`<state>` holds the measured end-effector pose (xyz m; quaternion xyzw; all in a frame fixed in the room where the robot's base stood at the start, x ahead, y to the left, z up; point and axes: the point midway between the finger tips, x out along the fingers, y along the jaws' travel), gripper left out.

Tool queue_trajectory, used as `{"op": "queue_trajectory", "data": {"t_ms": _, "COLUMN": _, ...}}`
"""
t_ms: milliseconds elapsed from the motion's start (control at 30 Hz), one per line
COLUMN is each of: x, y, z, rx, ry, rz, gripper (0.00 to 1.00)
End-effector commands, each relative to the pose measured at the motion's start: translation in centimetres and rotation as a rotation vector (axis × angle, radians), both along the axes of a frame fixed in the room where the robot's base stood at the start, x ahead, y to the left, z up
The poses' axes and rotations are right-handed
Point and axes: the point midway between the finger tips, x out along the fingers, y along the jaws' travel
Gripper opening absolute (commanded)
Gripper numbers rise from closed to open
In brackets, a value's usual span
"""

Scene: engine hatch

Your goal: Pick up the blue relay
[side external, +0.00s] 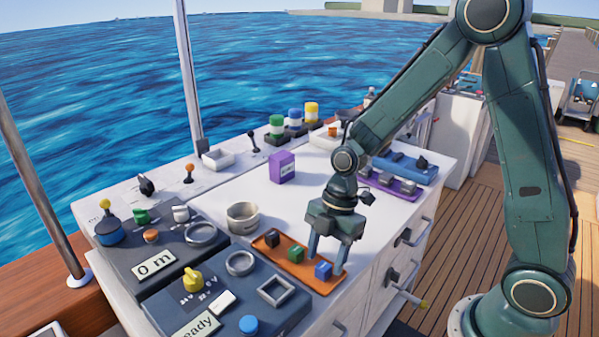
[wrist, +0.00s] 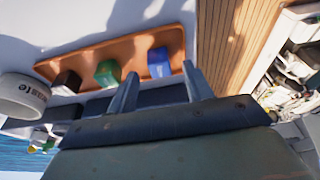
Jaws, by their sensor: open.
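The blue relay (side external: 323,270) is a small blue block at the right end of an orange tray (side external: 311,284). It also shows in the wrist view (wrist: 159,63), near the tray's right end. A green relay (side external: 296,254) and a dark relay (side external: 272,238) stand in the same tray to its left. My gripper (side external: 326,262) is open and points down over the right end of the tray, its fingers close to the blue relay.
A grey round cup (side external: 242,216) stands left of the tray. A purple box (side external: 282,167) stands behind it. Dark panels with knobs (side external: 193,280) and rings lie at the front left. A blue tray (side external: 405,165) and a purple tray (side external: 390,187) are at the right.

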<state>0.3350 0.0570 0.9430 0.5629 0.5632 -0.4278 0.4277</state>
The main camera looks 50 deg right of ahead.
Motion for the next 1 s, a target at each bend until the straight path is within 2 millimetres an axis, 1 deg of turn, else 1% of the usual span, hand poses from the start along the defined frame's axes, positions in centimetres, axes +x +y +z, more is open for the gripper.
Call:
{"op": "queue_trajectory", "data": {"t_ms": 100, "x": -0.06, "y": 0.25, "z": -0.96, "rx": -0.001, "ry": 0.002, "rz": 0.001, "gripper": 0.51}}
{"op": "queue_trajectory", "data": {"t_ms": 200, "x": -0.03, "y": 0.34, "z": -1.30, "rx": -0.001, "ry": 0.000, "rz": 0.000, "gripper": 0.51}}
{"op": "queue_trajectory", "data": {"t_ms": 700, "x": -0.01, "y": 0.36, "z": -1.32, "rx": -0.001, "ry": -0.001, "rz": 0.000, "gripper": 0.51}}
{"op": "queue_trajectory", "data": {"t_ms": 767, "x": -0.01, "y": 0.36, "z": -1.32, "rx": -0.001, "ry": -0.001, "rz": 0.000, "gripper": 0.41}}
{"op": "queue_trajectory", "data": {"t_ms": 800, "x": -0.01, "y": 0.36, "z": -1.32, "rx": -0.001, "ry": -0.001, "rz": 0.000, "gripper": 0.33}}
{"op": "queue_trajectory", "data": {"t_ms": 933, "x": -0.01, "y": 0.36, "z": -1.32, "rx": -0.001, "ry": -0.001, "rz": 0.000, "gripper": 0.08}}
{"op": "queue_trajectory", "data": {"t_ms": 967, "x": 0.00, "y": 0.35, "z": -1.31, "rx": -0.001, "ry": -0.001, "rz": 0.000, "gripper": 0.03}}
{"op": "queue_trajectory", "data": {"t_ms": 1000, "x": 0.00, "y": 0.36, "z": -1.31, "rx": -0.001, "ry": -0.001, "rz": 0.000, "gripper": 0.03}}
